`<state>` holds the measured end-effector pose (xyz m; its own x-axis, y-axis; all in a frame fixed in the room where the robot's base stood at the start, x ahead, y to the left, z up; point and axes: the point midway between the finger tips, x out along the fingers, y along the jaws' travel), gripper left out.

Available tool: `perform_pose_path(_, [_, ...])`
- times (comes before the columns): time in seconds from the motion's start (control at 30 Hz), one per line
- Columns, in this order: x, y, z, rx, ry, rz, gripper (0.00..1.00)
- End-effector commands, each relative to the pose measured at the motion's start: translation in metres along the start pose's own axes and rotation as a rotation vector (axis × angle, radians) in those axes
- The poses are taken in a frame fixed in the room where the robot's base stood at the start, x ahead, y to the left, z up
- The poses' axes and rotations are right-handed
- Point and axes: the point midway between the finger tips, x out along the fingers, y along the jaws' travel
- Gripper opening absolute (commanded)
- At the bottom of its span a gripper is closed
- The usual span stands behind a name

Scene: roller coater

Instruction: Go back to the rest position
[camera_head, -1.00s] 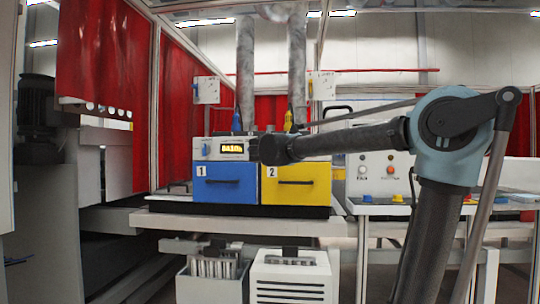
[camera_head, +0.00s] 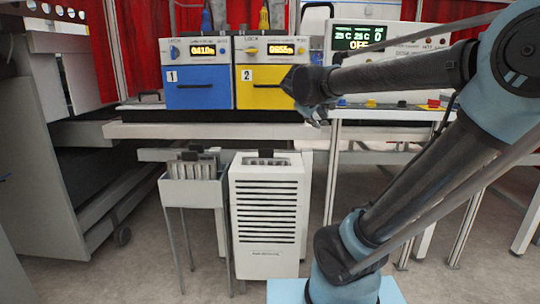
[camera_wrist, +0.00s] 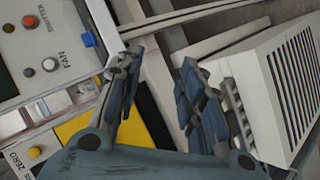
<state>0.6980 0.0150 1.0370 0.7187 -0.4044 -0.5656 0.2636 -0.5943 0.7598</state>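My gripper (camera_wrist: 160,85) shows in the wrist view with its two blue-grey fingers spread apart and nothing between them. In the head view the end of my arm (camera_head: 312,92) is in front of the yellow unit's right edge, and its fingers are too small and dark there to read. My arm is bent, with its elbow at the upper right and its base at the lower middle.
A blue unit (camera_head: 197,89) and a yellow unit (camera_head: 262,97) stand on a bench (camera_head: 150,130). A control box (camera_head: 372,45) is at the right. A white vented cabinet (camera_head: 268,215) and a grey bin stand (camera_head: 192,190) are below. The floor in front is clear.

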Motion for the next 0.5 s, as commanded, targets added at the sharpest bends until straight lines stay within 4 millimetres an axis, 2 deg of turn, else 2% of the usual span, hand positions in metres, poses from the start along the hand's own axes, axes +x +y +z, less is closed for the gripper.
perform_pose_path(0.03, [0.004, -0.012, 0.03, 0.046, -0.045, -0.038, 0.36])
perform_pose_path(0.2, [0.009, -0.069, 0.119, 0.206, -0.186, -0.192, 0.36])
perform_pose_path(0.27, [0.008, -0.093, 0.147, 0.266, -0.233, -0.251, 0.36])
perform_pose_path(0.4, [-0.001, -0.154, 0.206, 0.407, -0.336, -0.395, 0.36])
perform_pose_path(0.5, [-0.01, -0.198, 0.237, 0.502, -0.395, -0.496, 0.36])
